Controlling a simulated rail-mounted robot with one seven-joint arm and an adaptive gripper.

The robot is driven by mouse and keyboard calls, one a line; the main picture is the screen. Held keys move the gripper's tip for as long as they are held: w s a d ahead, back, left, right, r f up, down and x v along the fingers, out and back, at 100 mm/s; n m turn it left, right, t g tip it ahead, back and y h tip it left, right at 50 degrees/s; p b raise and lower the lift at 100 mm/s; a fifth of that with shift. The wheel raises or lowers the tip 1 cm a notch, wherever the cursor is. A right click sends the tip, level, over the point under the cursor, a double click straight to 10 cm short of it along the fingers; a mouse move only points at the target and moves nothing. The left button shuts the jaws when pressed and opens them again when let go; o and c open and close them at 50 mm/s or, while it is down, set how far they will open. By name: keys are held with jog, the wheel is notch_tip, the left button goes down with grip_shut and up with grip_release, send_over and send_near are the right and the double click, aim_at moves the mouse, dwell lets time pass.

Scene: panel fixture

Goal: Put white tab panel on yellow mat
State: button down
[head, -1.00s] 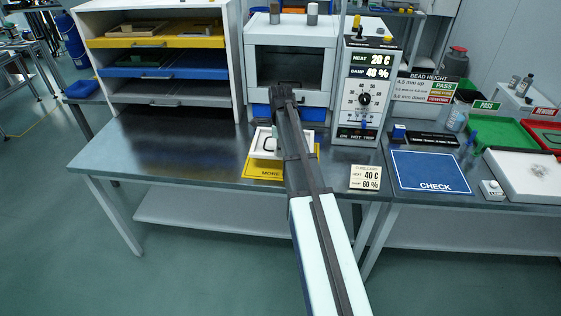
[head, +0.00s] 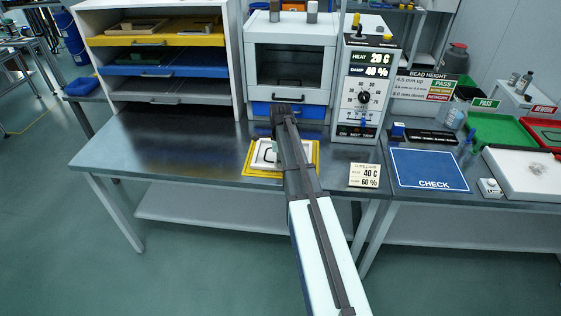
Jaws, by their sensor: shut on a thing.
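The white tab panel (head: 262,162) is a flat pale square with a raised rim, in the middle of the head view. It lies over the yellow mat (head: 252,171), whose border shows around it at the left, front and right. The panel looks level; whether it rests on the mat or is just above it is hard to tell. My gripper (head: 274,154) is at the panel's tab, mostly hidden by my dark arm. It is shut on the panel. My arm also covers the panel's right part.
A white chamber (head: 290,65) with a blue drawer (head: 262,109) stands behind the mat. A control box (head: 361,90) is to its right. A small 40 C card (head: 364,176) stands right of the mat. A blue CHECK mat (head: 428,169) lies further right. The bench's left is clear.

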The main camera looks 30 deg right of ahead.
jog(key=c, duration=1.1)
grip_release()
jog(key=shift+f, duration=0.1)
jog(key=shift+c, duration=0.2)
notch_tip(320, 180, up, 12)
jog(key=b, duration=0.2)
jog(key=shift+s, duration=0.1)
